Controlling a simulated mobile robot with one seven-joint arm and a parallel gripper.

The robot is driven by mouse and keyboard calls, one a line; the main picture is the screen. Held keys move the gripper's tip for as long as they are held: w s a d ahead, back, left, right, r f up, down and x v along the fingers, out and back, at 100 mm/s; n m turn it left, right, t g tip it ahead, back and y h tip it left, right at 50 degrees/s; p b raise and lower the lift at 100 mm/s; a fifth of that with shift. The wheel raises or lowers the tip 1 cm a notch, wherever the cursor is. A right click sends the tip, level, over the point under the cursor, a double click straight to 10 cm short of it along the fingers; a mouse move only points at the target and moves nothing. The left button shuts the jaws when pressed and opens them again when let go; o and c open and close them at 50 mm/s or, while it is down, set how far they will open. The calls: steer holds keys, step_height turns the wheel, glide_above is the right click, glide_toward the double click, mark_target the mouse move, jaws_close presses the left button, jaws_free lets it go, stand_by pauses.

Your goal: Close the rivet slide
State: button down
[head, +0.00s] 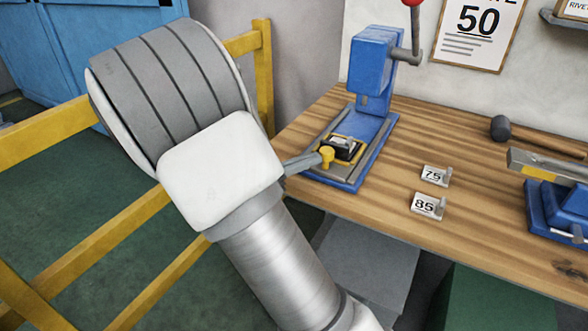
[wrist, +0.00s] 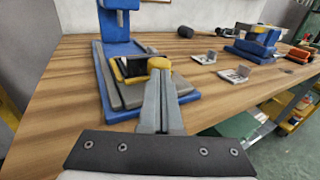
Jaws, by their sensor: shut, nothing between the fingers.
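The blue rivet press (head: 372,75) stands on the wooden bench, and its base also shows in the wrist view (wrist: 104,85). On its base lies the rivet slide (head: 318,162), a grey plate between rails. My gripper (head: 314,160) is shut and empty. Its fingertips are at the near side of the knob; in the wrist view they hide part of the slide, and I cannot tell whether they touch the knob.
Two small cards marked 75 (head: 436,175) and 85 (head: 427,206) stand on the bench (head: 480,220) right of the press. A mallet (head: 502,128) and a blue vise (head: 560,205) are farther right. A yellow rail (head: 90,225) runs along the left.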

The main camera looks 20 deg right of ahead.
mark_target(338, 137)
steer(key=shift+d, duration=0.2)
steer(key=shift+w+d, duration=0.3)
steer(key=shift+d, duration=0.1)
steer(key=w+d+p, duration=0.1)
steer(key=w+d, duration=0.2)
steer(key=d, duration=0.1)
steer(key=w+d+p, duration=0.1)
steer(key=w+d, duration=0.2)
steer(key=w+d+p, duration=0.2)
steer(key=w+d, duration=0.1)
steer(key=d, duration=0.1)
steer(key=shift+w+d, duration=0.1)
steer(key=shift+d, duration=0.2)
steer(key=shift+r, duration=0.15)
